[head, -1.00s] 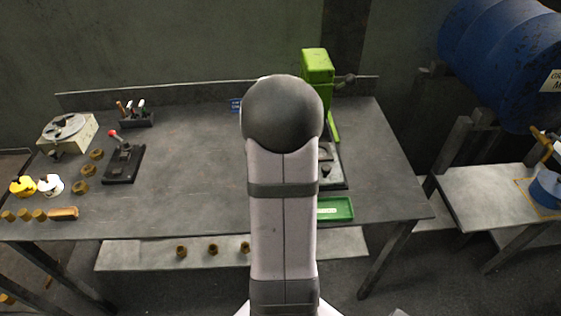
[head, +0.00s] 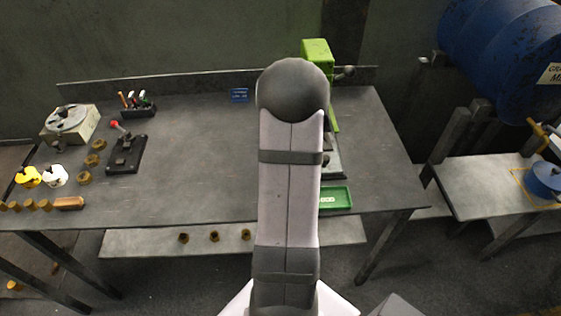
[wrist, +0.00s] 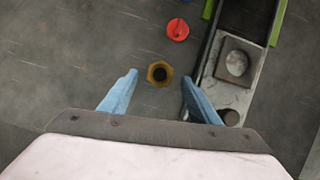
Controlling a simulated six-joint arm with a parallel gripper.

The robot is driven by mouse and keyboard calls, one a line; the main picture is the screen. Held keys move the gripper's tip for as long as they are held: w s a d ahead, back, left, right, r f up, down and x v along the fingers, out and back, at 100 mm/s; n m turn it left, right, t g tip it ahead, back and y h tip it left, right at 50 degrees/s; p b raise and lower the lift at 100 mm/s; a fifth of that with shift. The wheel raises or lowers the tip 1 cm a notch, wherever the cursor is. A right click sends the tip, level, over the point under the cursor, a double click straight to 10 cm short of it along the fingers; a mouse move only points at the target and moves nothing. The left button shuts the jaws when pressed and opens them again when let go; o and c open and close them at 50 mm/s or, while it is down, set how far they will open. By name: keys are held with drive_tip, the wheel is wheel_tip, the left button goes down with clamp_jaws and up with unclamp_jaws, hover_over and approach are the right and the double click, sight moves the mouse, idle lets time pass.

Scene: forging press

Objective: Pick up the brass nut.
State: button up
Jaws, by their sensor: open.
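A brass nut (wrist: 153,75) lies on the dark tabletop in the wrist view, a hexagonal ring with a dark hole. My gripper (wrist: 159,79) is open, with its two blue fingers apart and nothing held. In that view the nut shows between the fingertips, nearer the left edge of the press base than the left finger is. Its height below the fingertips I cannot tell. In the head view my arm hides this nut and my gripper. Other brass nuts (head: 84,177) stand at the table's left side.
The press base (wrist: 233,95) stands close right of my right finger. A red round part (wrist: 177,29) lies beyond the nut. In the head view the green press (head: 317,58) and green tray (head: 337,197) are right of my arm. The table (head: 195,150) is clear at its middle.

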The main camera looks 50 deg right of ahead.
drive_tip(key=shift+x, duration=2.5)
drive_tip(key=shift+r, duration=0.1)
clamp_jaws()
drive_tip(key=shift+d, duration=0.1)
drive_tip(key=shift+r+p, duration=0.1)
drive_tip(key=shift+p, duration=0.2)
wheel_tip(320, 180, up, 10)
